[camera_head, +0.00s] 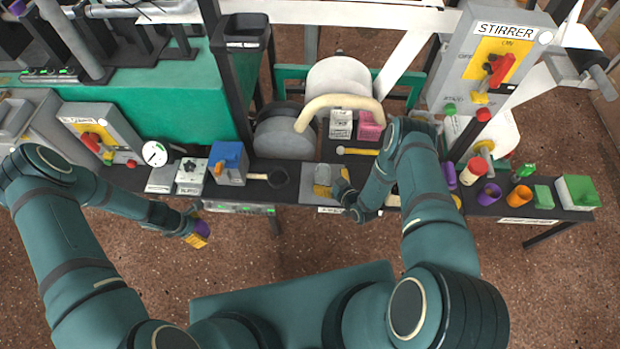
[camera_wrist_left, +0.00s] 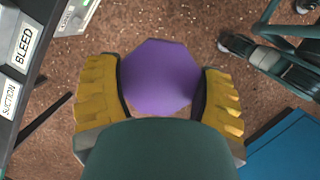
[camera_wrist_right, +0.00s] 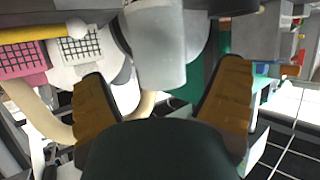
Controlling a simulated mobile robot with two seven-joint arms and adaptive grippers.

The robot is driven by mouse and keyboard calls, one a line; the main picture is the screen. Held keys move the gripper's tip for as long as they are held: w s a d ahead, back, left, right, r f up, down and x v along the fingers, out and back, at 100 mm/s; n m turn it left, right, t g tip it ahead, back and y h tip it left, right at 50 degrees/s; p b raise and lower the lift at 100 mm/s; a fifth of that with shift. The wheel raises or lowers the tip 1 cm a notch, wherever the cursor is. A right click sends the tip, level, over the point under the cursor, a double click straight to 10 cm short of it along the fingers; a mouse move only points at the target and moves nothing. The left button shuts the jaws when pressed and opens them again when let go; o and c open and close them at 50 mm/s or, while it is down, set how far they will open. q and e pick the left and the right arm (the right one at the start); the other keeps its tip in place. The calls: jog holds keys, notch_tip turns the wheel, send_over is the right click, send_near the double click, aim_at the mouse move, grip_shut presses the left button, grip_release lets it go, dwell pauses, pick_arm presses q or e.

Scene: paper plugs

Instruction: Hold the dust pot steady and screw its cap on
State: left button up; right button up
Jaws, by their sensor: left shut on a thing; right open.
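My left gripper (camera_head: 197,234) hangs over the floor in front of the bench, left of centre. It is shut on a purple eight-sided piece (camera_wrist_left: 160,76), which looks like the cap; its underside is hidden. My right gripper (camera_head: 343,188) is at the bench's front edge, with its fingers spread. A pale grey tapered pot (camera_wrist_right: 155,45), perhaps the dust pot, stands just beyond these fingers in the right wrist view, not between them. A grey pot shape (camera_head: 322,180) shows beside the right gripper in the head view, partly hidden by it.
Purple (camera_head: 488,193) and orange (camera_head: 519,196) cups stand on the right bench. Open floor lies in front.

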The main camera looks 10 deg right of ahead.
aim_at(319, 171)
jog(key=b+x, duration=0.1)
jog(key=x, duration=0.3)
jog(key=shift+a+f, duration=0.1)
jog(key=shift+f, duration=0.2)
jog(key=shift+w+a+f+b, duration=0.1)
jog(key=shift+w+b, duration=0.25)
jog(key=shift+w, duration=0.05)
jog(key=c, duration=1.3)
